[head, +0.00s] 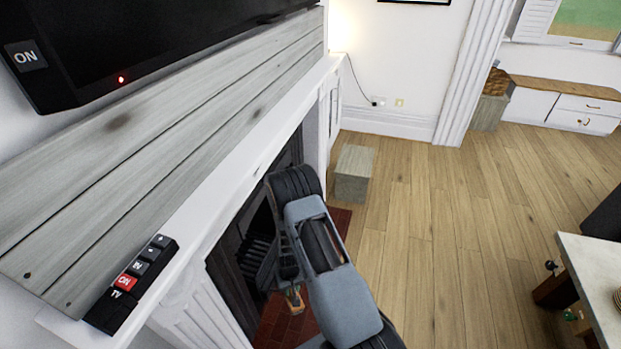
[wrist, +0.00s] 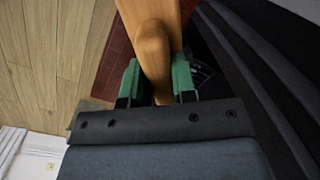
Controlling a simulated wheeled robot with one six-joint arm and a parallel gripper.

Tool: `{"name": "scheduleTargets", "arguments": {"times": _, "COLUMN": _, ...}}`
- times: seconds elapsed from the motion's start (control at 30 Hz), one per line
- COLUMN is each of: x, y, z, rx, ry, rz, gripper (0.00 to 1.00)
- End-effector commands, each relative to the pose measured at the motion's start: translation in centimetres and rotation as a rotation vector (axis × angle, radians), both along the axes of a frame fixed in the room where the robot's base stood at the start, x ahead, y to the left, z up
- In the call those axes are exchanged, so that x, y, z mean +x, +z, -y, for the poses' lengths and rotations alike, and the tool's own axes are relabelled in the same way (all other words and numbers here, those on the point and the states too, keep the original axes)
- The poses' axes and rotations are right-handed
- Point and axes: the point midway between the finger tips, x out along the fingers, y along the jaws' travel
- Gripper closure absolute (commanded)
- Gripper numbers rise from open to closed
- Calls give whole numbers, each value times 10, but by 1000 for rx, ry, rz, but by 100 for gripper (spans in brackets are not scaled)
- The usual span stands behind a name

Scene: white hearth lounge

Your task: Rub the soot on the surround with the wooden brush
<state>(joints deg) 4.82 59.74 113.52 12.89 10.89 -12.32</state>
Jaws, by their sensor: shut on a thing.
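The wooden brush (wrist: 155,45) is orange-brown and fills the top middle of the wrist view. My gripper (wrist: 156,78), with green fingers, is shut on its rounded handle. In the head view a small part of the brush (head: 293,300) shows low beside my arm, in front of the fireplace opening. The fireplace surround has a white pilaster (head: 198,308) and a dark inner face, partly hidden by my arm. I cannot make out a distinct soot mark on it. The brush's working end is not clear, and I cannot tell whether it touches anything.
A white mantel shelf (head: 225,170) holds a black remote (head: 130,285). A television (head: 150,40) hangs above. A red brick hearth (head: 285,325) lies below. A grey box (head: 354,174) stands beyond the arm; a pale table (head: 595,265) is at right. Wood floor between is open.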

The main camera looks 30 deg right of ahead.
Motion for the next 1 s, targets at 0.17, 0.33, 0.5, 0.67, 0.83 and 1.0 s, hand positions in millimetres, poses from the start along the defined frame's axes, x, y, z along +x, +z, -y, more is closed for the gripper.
{"name": "scheduleTargets", "arguments": {"times": 0.17, "x": 3, "y": 42, "z": 41, "rx": 152, "ry": -263, "rz": -114, "gripper": 94}}
{"name": "scheduleTargets", "arguments": {"times": 0.33, "x": -3, "y": 108, "z": 80, "rx": 413, "ry": -680, "rz": -189, "gripper": 94}}
{"name": "scheduleTargets", "arguments": {"times": 0.5, "x": 10, "y": 184, "z": 99, "rx": 737, "ry": -1065, "rz": -163, "gripper": 94}}
{"name": "scheduleTargets", "arguments": {"times": 0.67, "x": 35, "y": 254, "z": 108, "rx": 1016, "ry": -1273, "rz": -83, "gripper": 94}}
{"name": "scheduleTargets", "arguments": {"times": 0.83, "x": 60, "y": 318, "z": 114, "rx": 1275, "ry": -1352, "rz": -7, "gripper": 94}}
{"name": "scheduleTargets", "arguments": {"times": 1.0, "x": 74, "y": 357, "z": 119, "rx": 1495, "ry": -1328, "rz": 25, "gripper": 94}}
